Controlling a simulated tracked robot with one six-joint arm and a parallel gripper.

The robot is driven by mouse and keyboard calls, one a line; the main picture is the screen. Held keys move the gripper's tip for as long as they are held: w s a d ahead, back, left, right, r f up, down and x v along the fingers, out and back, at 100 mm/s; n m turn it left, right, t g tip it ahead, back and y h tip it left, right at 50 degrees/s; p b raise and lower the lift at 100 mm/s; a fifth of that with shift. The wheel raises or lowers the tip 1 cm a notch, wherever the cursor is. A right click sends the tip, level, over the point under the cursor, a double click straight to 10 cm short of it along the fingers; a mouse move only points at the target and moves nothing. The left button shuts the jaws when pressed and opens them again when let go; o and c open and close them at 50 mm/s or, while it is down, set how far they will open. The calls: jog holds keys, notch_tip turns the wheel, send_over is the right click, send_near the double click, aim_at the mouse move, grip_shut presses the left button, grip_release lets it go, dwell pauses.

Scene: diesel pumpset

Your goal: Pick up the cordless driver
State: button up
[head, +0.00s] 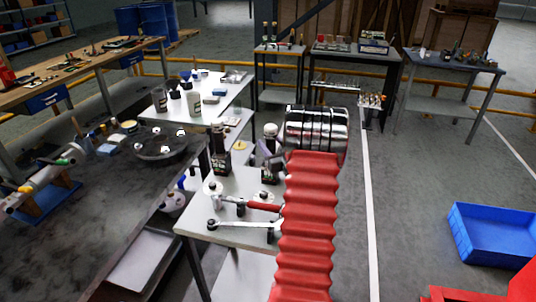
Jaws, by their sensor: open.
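On the small white table (190,224) stands a black upright tool with a labelled block-like base (220,162), which looks like a cordless driver. A second grey and black object (269,168), also with a dark base, stands to its right, close beside my arm and partly covered by it. I cannot tell for certain which of the two is the driver. My arm, with red bellows and a chrome section, rises through the middle of the view. My gripper does not show clearly; the arm hides what is behind it.
A red-handled tool (262,206) and a wrench (240,225) lie on the white table's front. A dark workbench (110,195) stands close at left. Another white table (215,105) with containers is behind. Open floor and a blue crate (495,236) are at right.

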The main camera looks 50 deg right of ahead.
grip_shut()
dwell(0.5)
jog(key=shift+r, duration=0.1)
